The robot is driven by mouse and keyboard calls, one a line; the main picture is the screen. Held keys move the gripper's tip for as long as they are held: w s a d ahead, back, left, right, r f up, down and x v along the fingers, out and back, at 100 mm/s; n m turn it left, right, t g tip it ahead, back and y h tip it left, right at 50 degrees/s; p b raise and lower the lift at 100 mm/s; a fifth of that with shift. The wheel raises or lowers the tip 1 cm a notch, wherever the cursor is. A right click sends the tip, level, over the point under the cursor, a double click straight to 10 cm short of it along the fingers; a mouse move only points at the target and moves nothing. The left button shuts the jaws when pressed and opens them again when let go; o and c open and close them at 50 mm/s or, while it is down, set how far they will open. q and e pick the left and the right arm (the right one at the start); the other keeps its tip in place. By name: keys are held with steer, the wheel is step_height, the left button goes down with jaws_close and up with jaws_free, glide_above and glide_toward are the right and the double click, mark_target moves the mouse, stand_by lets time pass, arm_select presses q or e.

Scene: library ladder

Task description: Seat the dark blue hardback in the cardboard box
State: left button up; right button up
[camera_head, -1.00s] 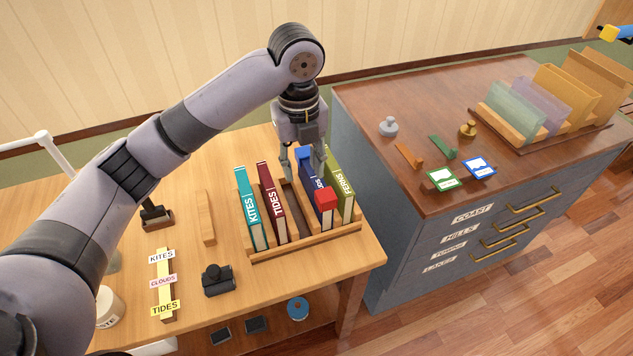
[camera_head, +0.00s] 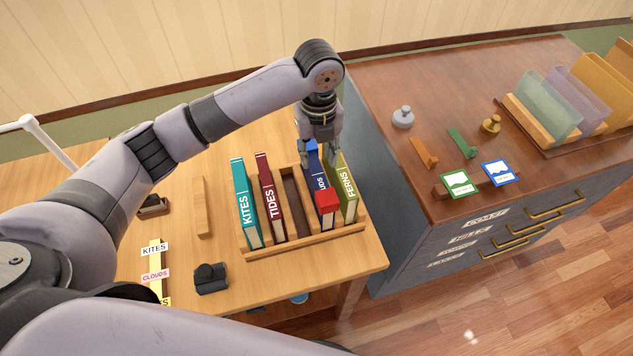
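The dark blue hardback (camera_head: 321,178) stands in a wooden rack (camera_head: 305,242) on the table, its spine label partly hidden. A red block (camera_head: 326,199) sits at its near end. My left gripper (camera_head: 320,148) is low over the far end of this book, pointing down, with its fingertips apart and the book's top between them. Whether the fingers press on the book cannot be told. I see no cardboard box that I can identify. My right gripper is not in view.
The rack also holds a teal KITES book (camera_head: 242,200), a dark red TIDES book (camera_head: 268,195) and a green FERNS book (camera_head: 346,190), close beside the blue one. An empty slot lies left of the blue book. A cabinet (camera_head: 440,160) with small objects stands to the right.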

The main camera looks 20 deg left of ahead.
mark_target(317, 170)
arm_select(q)
step_height(317, 170, down, 3)
steer(key=shift+w+r, duration=0.1)
steer(key=shift+w, duration=0.05)
steer(key=shift+f+p, duration=0.25)
steer(key=shift+p, duration=0.1)
steer(key=f, duration=0.1)
steer(key=f+p, duration=0.1)
steer(key=f, duration=0.2)
steer(key=shift+a+f, duration=0.2)
steer(key=shift+a, duration=0.05)
steer(key=shift+f, duration=0.25)
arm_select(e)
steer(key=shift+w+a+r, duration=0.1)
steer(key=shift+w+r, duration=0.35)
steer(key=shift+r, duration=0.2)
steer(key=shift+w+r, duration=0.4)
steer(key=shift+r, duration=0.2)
arm_select(q)
steer(key=shift+c, duration=0.4)
jaws_close()
steer(key=shift+w, duration=0.1)
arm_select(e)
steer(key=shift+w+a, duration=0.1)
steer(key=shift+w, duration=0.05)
arm_select(q)
steer(key=shift+r, duration=0.15)
